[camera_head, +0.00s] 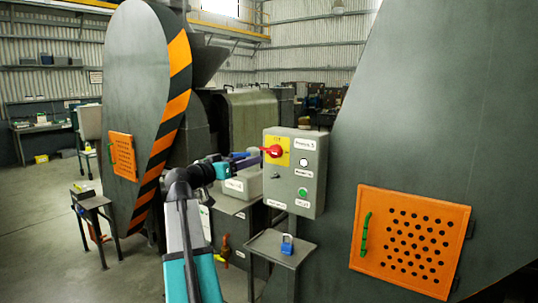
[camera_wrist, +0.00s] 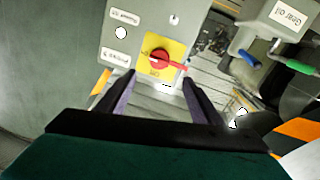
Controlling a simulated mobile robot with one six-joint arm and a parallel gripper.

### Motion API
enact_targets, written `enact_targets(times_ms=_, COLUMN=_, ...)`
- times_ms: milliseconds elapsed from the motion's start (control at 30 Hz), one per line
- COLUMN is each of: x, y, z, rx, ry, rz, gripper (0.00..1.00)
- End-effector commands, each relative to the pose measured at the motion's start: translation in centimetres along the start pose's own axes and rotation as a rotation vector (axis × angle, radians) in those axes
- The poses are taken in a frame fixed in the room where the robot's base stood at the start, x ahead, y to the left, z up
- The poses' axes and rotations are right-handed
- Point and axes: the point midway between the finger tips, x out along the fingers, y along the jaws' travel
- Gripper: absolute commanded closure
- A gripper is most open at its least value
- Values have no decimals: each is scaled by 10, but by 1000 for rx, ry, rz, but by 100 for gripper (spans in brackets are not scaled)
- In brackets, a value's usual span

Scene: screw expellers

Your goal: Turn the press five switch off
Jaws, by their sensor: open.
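The press five switch is a red rotary knob (camera_head: 274,151) on a yellow plate, at the upper left of a grey control box (camera_head: 285,185) labelled Press 5. In the wrist view the knob (camera_wrist: 158,59) is seen upside down, its handle pointing right. My gripper (camera_head: 258,157) is at the left edge of the box, beside the knob. In the wrist view my gripper (camera_wrist: 159,77) is open and empty, its fingertips apart just below the knob, the right one near the handle's end. Whether a fingertip touches the handle, I cannot tell.
The box also carries a white lamp (camera_head: 304,160) and a green button (camera_head: 303,193). A blue padlock (camera_head: 287,245) sits on a small shelf below. An orange perforated door (camera_head: 380,270) is at right. A grey container labelled Gear oil (camera_wrist: 262,30) is near the box.

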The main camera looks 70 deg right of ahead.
Motion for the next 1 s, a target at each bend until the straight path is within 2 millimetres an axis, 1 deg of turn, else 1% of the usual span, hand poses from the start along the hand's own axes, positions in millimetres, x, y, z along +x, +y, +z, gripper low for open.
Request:
enact_targets(times_ms=267, x=30, y=0, z=-2, rx=-1, ry=-2, rz=1, gripper=41)
enact_targets(times_ms=800, x=107, y=0, z=-2, rx=-2, ry=-2, rz=1, gripper=41)
enact_targets(times_ms=1000, x=126, y=0, z=-2, rx=0, ry=-1, rz=0, gripper=41)
